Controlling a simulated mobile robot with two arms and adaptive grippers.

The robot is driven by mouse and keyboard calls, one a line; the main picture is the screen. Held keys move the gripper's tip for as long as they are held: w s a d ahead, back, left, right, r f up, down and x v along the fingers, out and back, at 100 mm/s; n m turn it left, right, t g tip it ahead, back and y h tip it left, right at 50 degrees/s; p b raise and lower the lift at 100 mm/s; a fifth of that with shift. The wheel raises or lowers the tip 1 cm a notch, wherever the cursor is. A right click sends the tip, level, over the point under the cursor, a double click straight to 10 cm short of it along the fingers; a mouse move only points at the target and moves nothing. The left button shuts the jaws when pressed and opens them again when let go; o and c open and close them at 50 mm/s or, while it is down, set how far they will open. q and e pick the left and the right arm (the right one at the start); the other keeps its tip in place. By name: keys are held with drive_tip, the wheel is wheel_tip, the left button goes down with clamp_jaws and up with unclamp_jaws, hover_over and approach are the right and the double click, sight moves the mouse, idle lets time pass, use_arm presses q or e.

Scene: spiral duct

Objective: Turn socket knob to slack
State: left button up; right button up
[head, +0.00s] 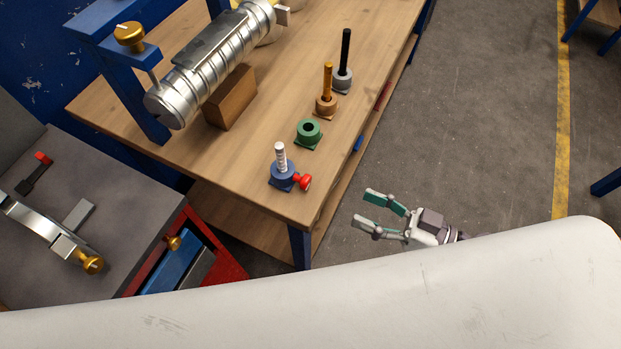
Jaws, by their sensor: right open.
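A blue socket (281,180) stands near the front right corner of the wooden table, with a white ribbed post (280,154) upright in it. A red knob (304,182) sticks out from its right side, toward the table edge. My right gripper (365,208) is open and empty, past the table's right edge and over the floor. It is right of and a little below the red knob in the picture, clearly apart from it. My left gripper is not in view.
A green socket (309,132), an orange post (326,85) and a black post (345,55) stand behind the blue socket. A spiral metal duct (212,60) lies at left by a brown block (231,97). Grey floor right of the table is clear.

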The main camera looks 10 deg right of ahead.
sight(309, 183)
drive_tip(key=p+x, duration=0.1)
drive_tip(key=x, duration=1)
drive_tip(key=shift+w+d+p, duration=0.1)
drive_tip(key=shift+p, duration=0.3)
drive_tip(key=shift+w+a, duration=0.3)
drive_tip(key=shift+a, duration=0.05)
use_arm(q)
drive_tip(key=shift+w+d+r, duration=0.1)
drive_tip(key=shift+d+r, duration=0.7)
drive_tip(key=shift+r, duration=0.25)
